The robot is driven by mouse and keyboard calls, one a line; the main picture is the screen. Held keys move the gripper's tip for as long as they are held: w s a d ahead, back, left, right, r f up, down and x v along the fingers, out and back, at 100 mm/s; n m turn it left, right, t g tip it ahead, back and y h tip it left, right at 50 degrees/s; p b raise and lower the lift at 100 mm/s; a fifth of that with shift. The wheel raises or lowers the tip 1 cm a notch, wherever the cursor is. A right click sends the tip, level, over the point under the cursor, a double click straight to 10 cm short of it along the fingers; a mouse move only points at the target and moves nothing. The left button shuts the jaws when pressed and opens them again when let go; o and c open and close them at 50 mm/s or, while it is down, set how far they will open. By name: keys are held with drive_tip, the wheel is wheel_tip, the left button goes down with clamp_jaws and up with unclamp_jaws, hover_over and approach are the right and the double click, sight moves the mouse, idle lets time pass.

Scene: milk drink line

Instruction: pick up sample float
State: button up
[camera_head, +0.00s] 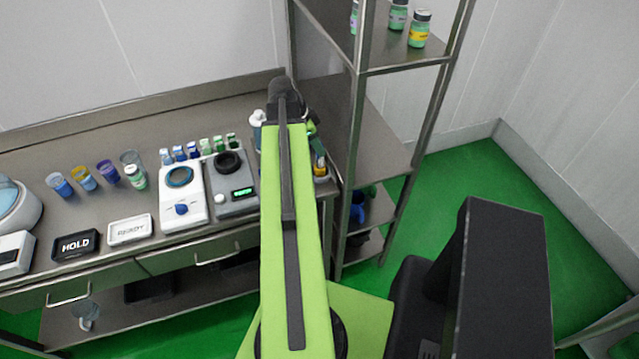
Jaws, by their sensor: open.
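I cannot make out a sample float for certain in the camera_head view. My green arm reaches away over the right part of the steel bench (220,125) and ends in a dark joint. My gripper's fingers do not show; the arm hides what lies under and just behind it. On the bench stand several small blue- and green-topped vials (193,150), a few coloured cups (84,178), a clear cup (131,158) and a green jar (135,177). None of these is visibly touched by my arm.
A white device with a blue ring (181,195) and a grey device with a lit display (231,182) stand left of my arm. A black HOLD tray (76,246) and white READY tray (130,229) lie in front. A metal rack (372,150) holding jars (419,30) stands at right.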

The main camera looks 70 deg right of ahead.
sight(320, 161)
drive_tip(key=shift+s+d+f, duration=0.1)
drive_tip(key=shift+s+f, duration=0.05)
drive_tip(key=shift+f, duration=0.25)
drive_tip(key=b+x, duration=0.5)
drive_tip(key=shift+f, duration=0.2)
drive_tip(key=shift+r, duration=0.15)
drive_tip(key=shift+c, duration=0.4)
clamp_jaws()
